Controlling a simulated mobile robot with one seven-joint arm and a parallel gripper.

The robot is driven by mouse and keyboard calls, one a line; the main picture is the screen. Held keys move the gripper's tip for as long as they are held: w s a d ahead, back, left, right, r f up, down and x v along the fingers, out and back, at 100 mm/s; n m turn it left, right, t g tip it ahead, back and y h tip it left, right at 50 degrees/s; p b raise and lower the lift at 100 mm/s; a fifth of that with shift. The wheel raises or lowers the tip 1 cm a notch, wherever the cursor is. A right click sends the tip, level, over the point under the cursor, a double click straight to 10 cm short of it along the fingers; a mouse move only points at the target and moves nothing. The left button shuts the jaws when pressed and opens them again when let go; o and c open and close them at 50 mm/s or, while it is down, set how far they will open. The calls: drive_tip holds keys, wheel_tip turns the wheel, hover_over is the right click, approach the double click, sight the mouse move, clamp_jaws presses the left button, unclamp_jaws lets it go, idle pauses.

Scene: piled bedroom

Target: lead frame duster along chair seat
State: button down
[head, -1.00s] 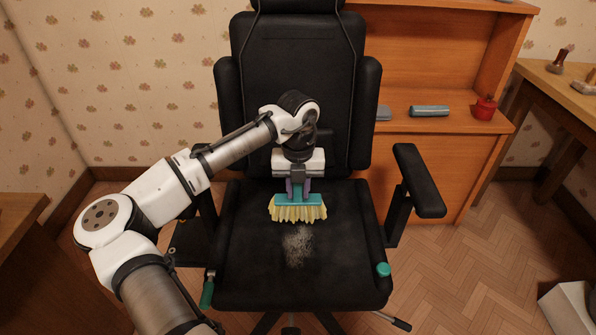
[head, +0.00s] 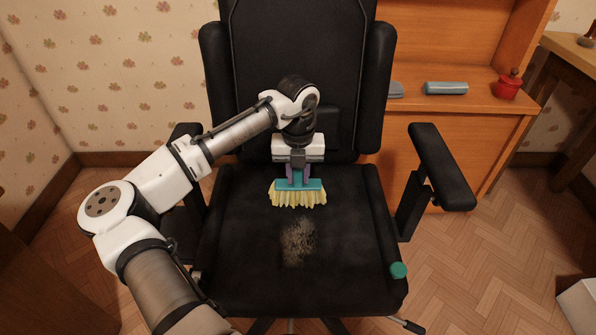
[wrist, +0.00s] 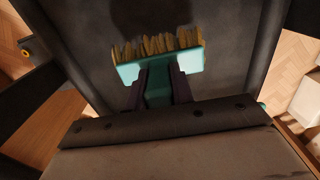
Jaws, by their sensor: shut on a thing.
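The frame duster (head: 298,192) has a teal head and pale yellow bristles pointing down. My gripper (head: 298,177) is shut on its teal block, and the wrist view also shows the duster (wrist: 158,62) between the two dark fingers. The duster is over the rear middle of the black chair seat (head: 345,245); I cannot tell whether the bristles touch it. A patch of pale dust (head: 298,242) lies on the seat, in front of the bristles and apart from them in the head view.
The chair's backrest (head: 290,60) rises close behind my gripper. An armrest (head: 441,165) stands at the right. A green cap-like thing (head: 398,270) is at the seat's front right edge.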

sight(298, 186)
wheel_tip(298, 186, down, 4)
drive_tip(key=shift+f+b, duration=0.1)
drive_tip(key=shift+b, duration=0.55)
drive_tip(key=s+p, duration=0.2)
drive_tip(key=s, duration=1.5)
drive_tip(key=shift+s+f, duration=0.1)
drive_tip(key=shift+f, duration=0.6)
drive_tip(key=shift+f, duration=0.2)
drive_tip(key=shift+w, duration=2.9)
